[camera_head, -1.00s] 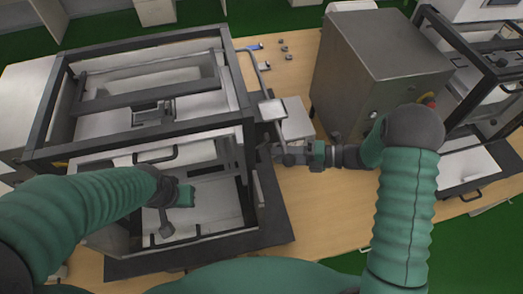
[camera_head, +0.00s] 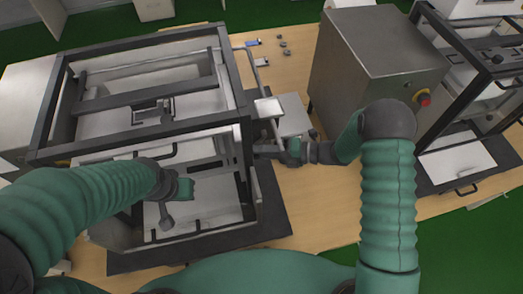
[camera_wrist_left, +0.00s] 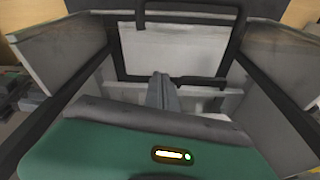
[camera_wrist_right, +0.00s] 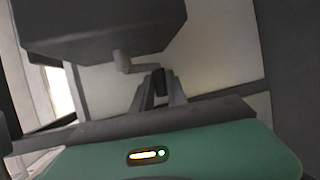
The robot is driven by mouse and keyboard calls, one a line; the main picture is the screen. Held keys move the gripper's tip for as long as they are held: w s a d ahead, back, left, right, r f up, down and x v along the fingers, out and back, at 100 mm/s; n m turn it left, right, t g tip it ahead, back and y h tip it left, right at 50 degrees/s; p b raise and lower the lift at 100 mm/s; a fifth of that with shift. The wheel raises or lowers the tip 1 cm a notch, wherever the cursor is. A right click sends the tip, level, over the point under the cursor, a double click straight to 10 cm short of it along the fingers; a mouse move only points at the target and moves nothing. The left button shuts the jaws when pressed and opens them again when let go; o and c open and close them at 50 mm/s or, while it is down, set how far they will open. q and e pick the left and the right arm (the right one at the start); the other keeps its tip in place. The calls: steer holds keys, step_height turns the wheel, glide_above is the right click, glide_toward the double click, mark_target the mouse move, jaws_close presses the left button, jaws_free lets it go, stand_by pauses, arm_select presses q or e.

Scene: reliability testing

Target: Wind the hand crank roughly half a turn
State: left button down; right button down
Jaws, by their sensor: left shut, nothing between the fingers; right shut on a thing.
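The hand crank (camera_wrist_right: 124,62) shows in the right wrist view as a grey arm coming out from under a dark box (camera_wrist_right: 100,30). Its dark grip (camera_wrist_right: 160,80) is between the fingers of my right gripper (camera_wrist_right: 158,92), which is shut on it. In the head view my right gripper (camera_head: 264,151) is at the right side of the left machine (camera_head: 247,130), and it and the frame mostly hide the crank. My left gripper (camera_head: 165,226) is shut and empty above the open front of that machine. Its closed fingers (camera_wrist_left: 161,86) also show in the left wrist view.
A black-framed machine with a front panel handle (camera_head: 158,155) fills the left of the wooden table (camera_head: 310,215). A steel cabinet (camera_head: 375,60) stands to the right of my right gripper. Small parts (camera_head: 283,45) lie behind. The table's front middle is clear.

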steer(key=y+b, duration=0.1)
steer(key=b, duration=0.1)
steer(key=y+b, duration=0.1)
steer(key=m+b, duration=0.1)
steer(key=b, duration=0.1)
steer(key=shift+a+r+y+b, duration=0.25)
steer(key=shift+a+y+b, duration=0.05)
steer(key=shift+a+y, duration=0.1)
steer(key=c, duration=1.5)
jaws_free()
steer(key=shift+d, duration=0.1)
steer(key=shift+o, duration=0.9)
steer(key=shift+s+d, duration=0.1)
